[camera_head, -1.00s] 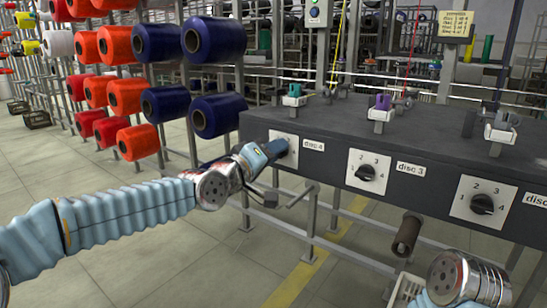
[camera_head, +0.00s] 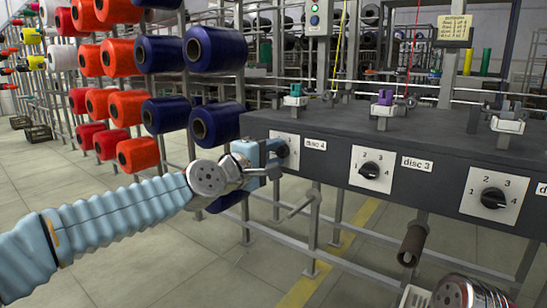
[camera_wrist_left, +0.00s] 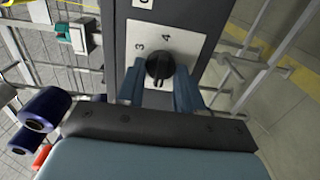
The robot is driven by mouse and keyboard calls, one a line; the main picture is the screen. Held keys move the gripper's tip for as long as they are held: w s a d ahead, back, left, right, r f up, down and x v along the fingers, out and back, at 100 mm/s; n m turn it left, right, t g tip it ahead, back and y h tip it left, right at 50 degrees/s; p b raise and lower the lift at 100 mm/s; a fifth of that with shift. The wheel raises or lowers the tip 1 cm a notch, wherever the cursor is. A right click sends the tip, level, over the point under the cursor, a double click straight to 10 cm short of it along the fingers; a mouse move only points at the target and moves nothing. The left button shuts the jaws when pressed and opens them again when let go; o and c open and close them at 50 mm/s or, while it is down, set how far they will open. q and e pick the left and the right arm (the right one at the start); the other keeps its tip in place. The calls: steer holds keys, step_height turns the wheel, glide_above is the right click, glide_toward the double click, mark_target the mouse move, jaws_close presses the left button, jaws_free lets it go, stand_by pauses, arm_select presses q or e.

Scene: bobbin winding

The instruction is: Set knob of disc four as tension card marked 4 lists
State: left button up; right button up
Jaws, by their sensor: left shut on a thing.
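The disc 4 dial plate (camera_head: 288,140) is on the left end of the dark machine's front, beside its "disc 4" label (camera_head: 315,144). My left gripper (camera_head: 283,151) is at this plate and mostly hides it in the head view. In the left wrist view, the black knob (camera_wrist_left: 159,69) sits between the blue fingers of my left gripper (camera_wrist_left: 160,90), which is shut on it. The numbers 3 and 4 show on the plate; I cannot tell which number the knob points to. A yellowish card (camera_head: 455,28) with text lines hangs at the upper right, too small to read. My right gripper is out of view.
The disc 3 knob (camera_head: 370,170) and another knob (camera_head: 494,198) lie further right on the same front. A dark roller (camera_head: 412,243) sticks out below. Racks with blue spools (camera_head: 215,124) and orange spools stand to the left.

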arm_select(q)
steer(key=shift+f, duration=0.1)
stand_by(0.3)
steer(key=o, duration=1)
